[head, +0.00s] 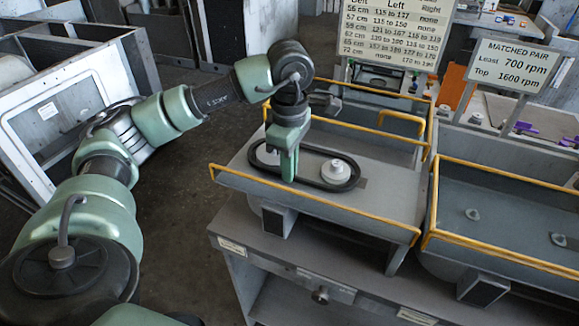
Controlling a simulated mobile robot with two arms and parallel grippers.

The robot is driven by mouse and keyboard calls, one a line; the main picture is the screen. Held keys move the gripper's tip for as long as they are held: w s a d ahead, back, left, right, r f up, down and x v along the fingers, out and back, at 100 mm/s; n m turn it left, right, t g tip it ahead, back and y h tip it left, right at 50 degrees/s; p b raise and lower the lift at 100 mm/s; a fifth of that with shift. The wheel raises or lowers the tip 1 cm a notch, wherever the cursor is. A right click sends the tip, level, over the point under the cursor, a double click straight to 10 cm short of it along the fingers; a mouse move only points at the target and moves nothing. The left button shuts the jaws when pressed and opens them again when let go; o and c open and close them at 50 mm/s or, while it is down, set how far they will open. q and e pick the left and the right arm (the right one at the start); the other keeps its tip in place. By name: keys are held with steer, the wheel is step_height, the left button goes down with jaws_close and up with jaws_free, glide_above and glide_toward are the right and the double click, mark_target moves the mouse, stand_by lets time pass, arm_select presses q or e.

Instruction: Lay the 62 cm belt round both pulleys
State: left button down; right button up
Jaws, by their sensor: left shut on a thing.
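The black belt (318,184) forms a long oval over the grey plate of the left blower housing (385,203). A white stepped pulley (335,171) stands inside the belt's right end. A second pale pulley (267,156) shows inside the left end, partly hidden by my gripper. The loop surrounds both pulleys as seen from here; I cannot tell whether it sits in their grooves. My left gripper (289,167) points down between the pulleys, shut on the belt at its near side; its fingertips hide the grip. My right gripper is out of view.
Yellow rails (320,203) edge the housing. A second housing (505,215) on the right has two small bare posts. A belt-length chart (392,32) and a "MATCHED PAIR" sign (514,65) stand behind. A white-framed panel (62,110) leans at left.

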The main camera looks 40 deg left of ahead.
arm_select(q)
steer(key=c, duration=1.5)
jaws_free()
steer(key=shift+o, duration=0.2)
steer(key=shift+r, duration=0.1)
step_height(320, 180, up, 7)
steer(key=p, duration=0.5)
steer(key=shift+r, duration=0.15)
